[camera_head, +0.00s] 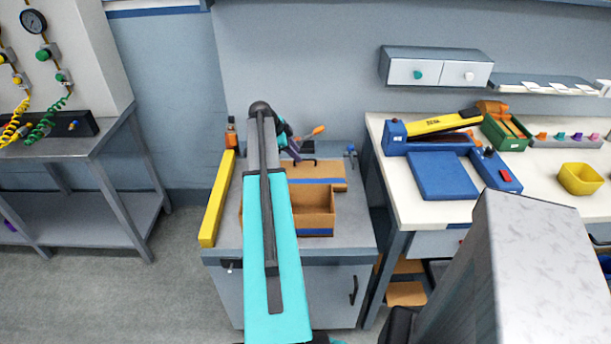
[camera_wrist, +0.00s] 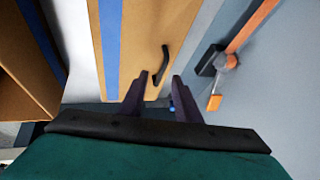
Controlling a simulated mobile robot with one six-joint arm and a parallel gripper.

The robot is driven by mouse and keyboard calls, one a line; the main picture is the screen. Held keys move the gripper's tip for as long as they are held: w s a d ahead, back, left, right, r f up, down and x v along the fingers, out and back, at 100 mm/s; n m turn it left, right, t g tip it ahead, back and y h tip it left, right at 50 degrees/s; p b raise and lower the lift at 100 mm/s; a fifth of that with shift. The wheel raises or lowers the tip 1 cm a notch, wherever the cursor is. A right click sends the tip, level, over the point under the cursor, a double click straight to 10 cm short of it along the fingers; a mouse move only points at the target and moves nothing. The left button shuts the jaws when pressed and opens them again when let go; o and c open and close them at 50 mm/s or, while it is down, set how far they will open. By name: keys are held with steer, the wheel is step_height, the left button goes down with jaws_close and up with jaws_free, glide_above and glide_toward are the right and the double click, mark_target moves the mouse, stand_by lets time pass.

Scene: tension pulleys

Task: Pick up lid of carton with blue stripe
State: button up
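The carton (camera_head: 318,213) is a brown open box with a blue stripe, standing on the grey cabinet behind my arm; its edge shows at the left of the wrist view (camera_wrist: 22,70). The lid (camera_head: 322,170) is a flat brown panel with a blue stripe, lying just behind the carton. In the wrist view the lid (camera_wrist: 182,25) carries a black curved handle (camera_wrist: 164,62). My gripper (camera_wrist: 160,76) is open, its two dark fingers pointing at the lid. The handle appears between the fingertips; I cannot tell the remaining gap. My arm hides part of the carton and lid.
A yellow bar (camera_head: 215,200) lies along the cabinet's left edge. An orange-handled tool (camera_head: 318,130) is behind the lid and shows at the right of the wrist view (camera_wrist: 250,28). A white workbench (camera_head: 395,180) with a blue fixture stands to the right.

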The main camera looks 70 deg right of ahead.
mark_target(302, 167)
steer(key=shift+s+d+f+p, duration=0.2)
steer(key=shift+d+f+p, duration=0.15)
steer(key=shift+p+x, duration=0.6)
steer(key=shift+x, duration=1.5)
jaws_close()
